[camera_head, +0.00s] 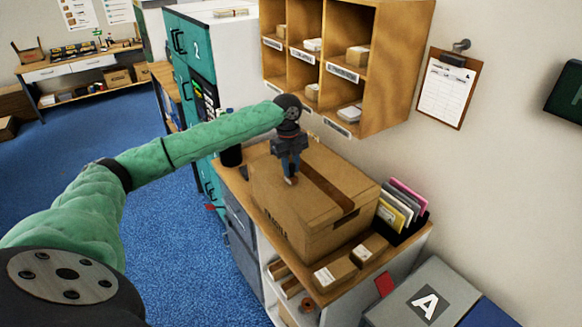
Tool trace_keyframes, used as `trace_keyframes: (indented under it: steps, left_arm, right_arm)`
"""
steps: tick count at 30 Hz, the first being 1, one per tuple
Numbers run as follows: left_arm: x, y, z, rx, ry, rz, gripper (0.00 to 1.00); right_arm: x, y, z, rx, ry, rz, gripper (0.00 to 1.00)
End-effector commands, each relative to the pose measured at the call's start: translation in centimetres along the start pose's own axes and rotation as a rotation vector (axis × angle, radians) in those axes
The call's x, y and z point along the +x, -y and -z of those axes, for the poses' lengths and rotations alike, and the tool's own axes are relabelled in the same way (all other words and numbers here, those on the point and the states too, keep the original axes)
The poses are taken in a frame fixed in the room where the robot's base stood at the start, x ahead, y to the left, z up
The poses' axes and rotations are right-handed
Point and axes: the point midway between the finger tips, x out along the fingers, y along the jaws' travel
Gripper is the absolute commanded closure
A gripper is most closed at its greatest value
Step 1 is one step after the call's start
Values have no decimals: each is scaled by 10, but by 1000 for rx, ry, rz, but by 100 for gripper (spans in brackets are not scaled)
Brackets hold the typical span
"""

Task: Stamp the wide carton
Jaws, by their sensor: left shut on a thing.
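The wide carton (276,208) is a large closed brown box with a dark tape strip across its top and dark lettering on its front side. It sits on the wooden counter top. My left gripper (290,178) comes down over the left part of the carton's top. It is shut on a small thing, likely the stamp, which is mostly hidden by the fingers. I cannot tell whether that thing touches the carton. My right gripper is not in view.
Two small cartons (335,273) and a file holder with coloured folders (402,203) stand beside the wide carton. A wooden pigeonhole shelf (395,75) hangs behind, close to my arm. Teal lockers (180,75) stand left. A grey box marked A (420,290) is front right.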

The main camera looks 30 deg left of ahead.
Motion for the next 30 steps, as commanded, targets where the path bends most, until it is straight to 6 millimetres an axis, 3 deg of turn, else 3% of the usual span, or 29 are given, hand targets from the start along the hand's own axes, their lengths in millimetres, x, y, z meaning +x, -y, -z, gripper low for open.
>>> trace_keyframes:
  steps: [30]
  left_arm:
    - [-65, 0, 8, 0, 1, 3, 91]
  right_arm:
    - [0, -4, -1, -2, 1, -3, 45]
